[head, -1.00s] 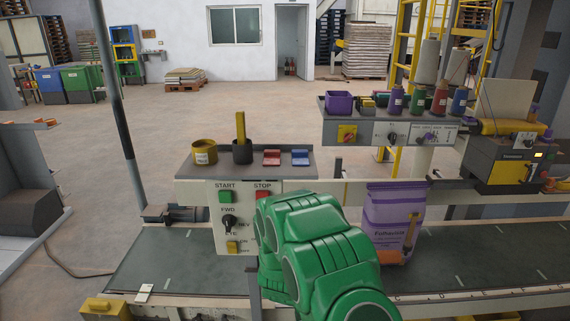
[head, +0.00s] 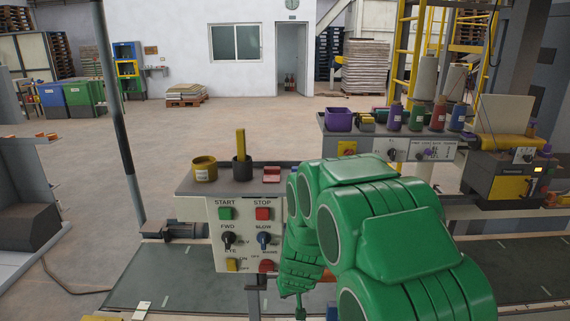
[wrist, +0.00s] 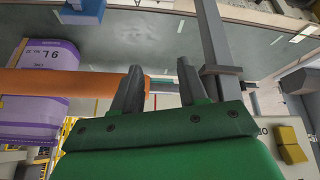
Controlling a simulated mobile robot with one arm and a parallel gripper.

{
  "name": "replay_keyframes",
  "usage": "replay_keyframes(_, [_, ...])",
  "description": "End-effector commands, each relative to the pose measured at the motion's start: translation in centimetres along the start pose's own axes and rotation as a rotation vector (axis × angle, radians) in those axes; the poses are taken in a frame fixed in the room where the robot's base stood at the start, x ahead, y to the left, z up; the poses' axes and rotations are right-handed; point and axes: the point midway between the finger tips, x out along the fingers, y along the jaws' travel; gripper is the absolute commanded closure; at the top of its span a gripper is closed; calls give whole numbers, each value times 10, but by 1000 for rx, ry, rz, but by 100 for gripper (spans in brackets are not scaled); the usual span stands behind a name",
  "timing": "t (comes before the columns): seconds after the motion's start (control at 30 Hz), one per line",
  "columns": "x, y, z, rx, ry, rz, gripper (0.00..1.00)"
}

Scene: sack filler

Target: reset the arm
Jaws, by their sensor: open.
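My gripper (wrist: 160,88) is open in the wrist view, its two dark fingers apart with nothing clearly held between them. An orange bar (wrist: 65,83) runs from the left edge to behind the left finger; I cannot tell whether it touches. A purple and white sack (wrist: 40,55) lies at the left of the wrist view, its print upside down. In the head view my green arm covers the right middle and hides the sack; the gripper end hangs low beside the control panel, its fingers not clear.
The control panel (head: 240,215) has START and STOP buttons, knobs and a yellow switch, which also shows in the wrist view (wrist: 290,145). A shelf above holds a yellow cup (head: 204,170) and a dark cup (head: 241,172). A conveyor belt (head: 140,280) runs below. Spools (head: 417,117) stand at right.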

Motion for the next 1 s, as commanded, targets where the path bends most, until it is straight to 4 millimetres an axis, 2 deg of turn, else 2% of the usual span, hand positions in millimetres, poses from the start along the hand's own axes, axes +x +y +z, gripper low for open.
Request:
replay_keyframes(0.03, [-13,0,1,9,-10,-14,57])
replay_keyframes(0.47, [-114,2,34,76,-135,-110,57])
replay_keyframes(1.0, [-240,9,113,149,-328,-149,57])
